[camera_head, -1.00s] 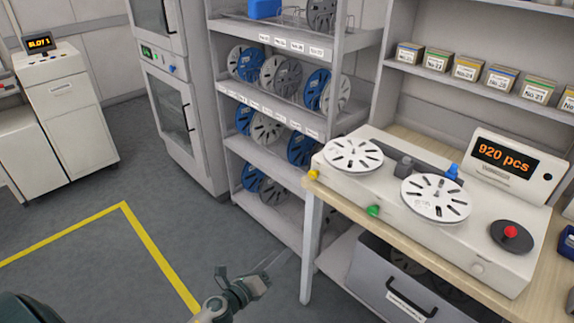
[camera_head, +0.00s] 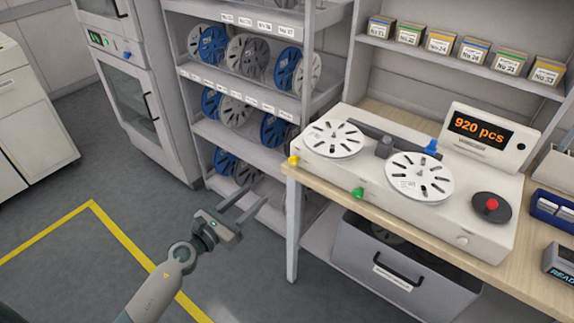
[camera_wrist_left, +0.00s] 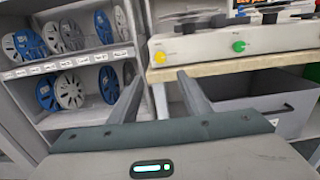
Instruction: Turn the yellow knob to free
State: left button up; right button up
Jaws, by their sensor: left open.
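The yellow knob (camera_head: 293,160) is on the left front corner of the white reel counter (camera_head: 410,205), which stands on a wooden-topped bench. The knob also shows in the left wrist view (camera_wrist_left: 160,57), beyond the fingers and between their directions. My left gripper (camera_head: 251,204) is open and empty, in the air left of the bench and lower than the knob, well apart from it. In the left wrist view its two fingers (camera_wrist_left: 160,88) are spread wide. The knob's pointer or marking is too small to read. My right gripper is not in view.
A green knob (camera_head: 358,193) and a red button (camera_head: 491,204) are on the counter, whose display (camera_head: 480,131) reads 920 pcs. A grey bin (camera_head: 400,268) sits under the bench. A reel shelf (camera_head: 240,88) stands behind. The bench edge and leg (camera_head: 292,235) are near my gripper.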

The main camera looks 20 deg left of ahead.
aim_at(292, 162)
pick_arm(q)
jog(key=p+x, duration=0.1)
jog(key=x, duration=1.6)
jog(key=shift+p, duration=0.3)
jog(key=c, duration=1)
